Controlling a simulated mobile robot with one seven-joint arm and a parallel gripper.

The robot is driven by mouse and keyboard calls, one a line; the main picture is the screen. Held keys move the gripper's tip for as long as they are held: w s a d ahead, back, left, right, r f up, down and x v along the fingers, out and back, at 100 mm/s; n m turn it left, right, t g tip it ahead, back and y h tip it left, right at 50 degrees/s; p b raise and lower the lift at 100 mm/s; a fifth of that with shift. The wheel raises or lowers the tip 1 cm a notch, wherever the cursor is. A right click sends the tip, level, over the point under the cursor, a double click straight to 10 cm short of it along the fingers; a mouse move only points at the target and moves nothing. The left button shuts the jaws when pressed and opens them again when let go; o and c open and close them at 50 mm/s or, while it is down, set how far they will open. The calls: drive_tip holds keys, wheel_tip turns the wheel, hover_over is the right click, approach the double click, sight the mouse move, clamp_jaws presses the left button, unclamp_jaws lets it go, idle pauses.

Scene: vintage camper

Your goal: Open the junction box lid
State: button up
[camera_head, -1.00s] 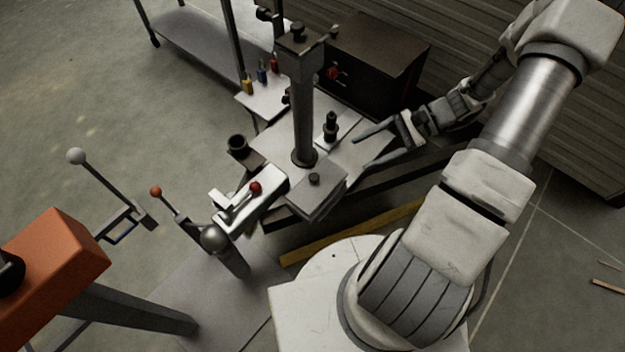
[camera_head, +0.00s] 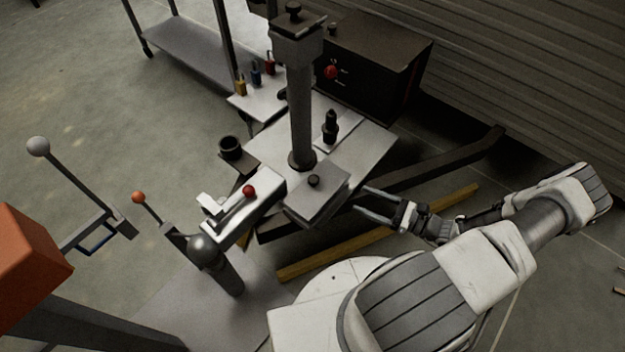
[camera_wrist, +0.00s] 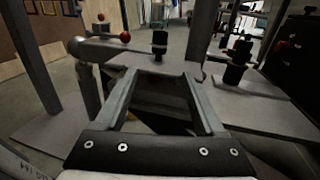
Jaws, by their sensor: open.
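The junction box looks to be the grey square box at the front edge of the metal table. Its flat lid (camera_head: 322,197) carries a short black knob (camera_head: 314,181) and looks shut. In the wrist view the lid (camera_wrist: 185,66) and its upright knob (camera_wrist: 159,44) are straight ahead, beyond my fingertips. My gripper (camera_head: 360,199) is low at the right of the box, its two fingers spread and pointing left towards it. The wrist view also shows my gripper (camera_wrist: 160,76) open, with nothing between the fingers. I cannot tell whether the fingertips touch the box.
A dark column (camera_head: 301,120) rises right behind the lid. A black fitting (camera_head: 330,128) stands on the table at its right. A lever with a red ball (camera_head: 249,191) is at the left. A dark cabinet (camera_head: 375,65) stands behind. A yellow beam (camera_head: 335,250) lies in front.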

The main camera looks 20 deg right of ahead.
sight(313, 178)
drive_tip(key=b+x, duration=0.3)
drive_tip(key=x, duration=1.3)
drive_tip(key=shift+w+a, duration=0.2)
drive_tip(key=shift+c, duration=0.2)
clamp_jaws()
idle(0.5)
